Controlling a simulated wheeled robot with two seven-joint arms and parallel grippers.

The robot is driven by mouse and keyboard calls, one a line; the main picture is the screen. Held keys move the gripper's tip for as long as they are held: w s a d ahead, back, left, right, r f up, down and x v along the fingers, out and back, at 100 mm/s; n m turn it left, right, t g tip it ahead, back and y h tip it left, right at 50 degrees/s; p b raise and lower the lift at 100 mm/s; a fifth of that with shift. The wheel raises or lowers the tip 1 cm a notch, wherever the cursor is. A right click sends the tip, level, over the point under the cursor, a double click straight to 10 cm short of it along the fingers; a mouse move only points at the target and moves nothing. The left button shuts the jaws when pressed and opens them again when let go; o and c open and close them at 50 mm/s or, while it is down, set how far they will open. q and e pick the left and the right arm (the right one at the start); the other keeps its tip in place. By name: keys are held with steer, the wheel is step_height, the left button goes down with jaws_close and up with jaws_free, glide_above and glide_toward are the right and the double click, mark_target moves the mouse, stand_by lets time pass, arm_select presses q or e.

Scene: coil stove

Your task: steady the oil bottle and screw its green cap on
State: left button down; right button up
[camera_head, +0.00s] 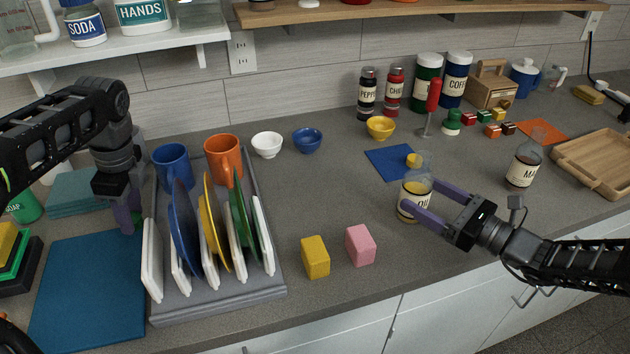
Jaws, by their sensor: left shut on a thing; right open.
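The oil bottle (411,190), clear with a cream label and yellow contents, stands upright on the counter right of centre. My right gripper (426,202) is open, its purple fingers reaching on either side of the bottle. A small yellow piece (414,160) shows at the bottle's top; I cannot tell if it sits on the neck or behind it. A small green piece (451,122) stands farther back; I cannot tell if it is the green cap. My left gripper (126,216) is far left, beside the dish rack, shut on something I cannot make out.
A dish rack (215,306) with plates and mugs stands left of centre. Yellow (315,257) and pink (360,245) blocks lie in front. A blue cloth (388,163) lies behind the bottle. Another labelled bottle (522,168) and a wooden tray (596,160) stand to the right.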

mark_target(405, 185)
steer(key=shift+a, duration=0.1)
steer(key=shift+p+x, duration=0.6)
steer(key=shift+x, duration=2)
steer(key=c, duration=1.7)
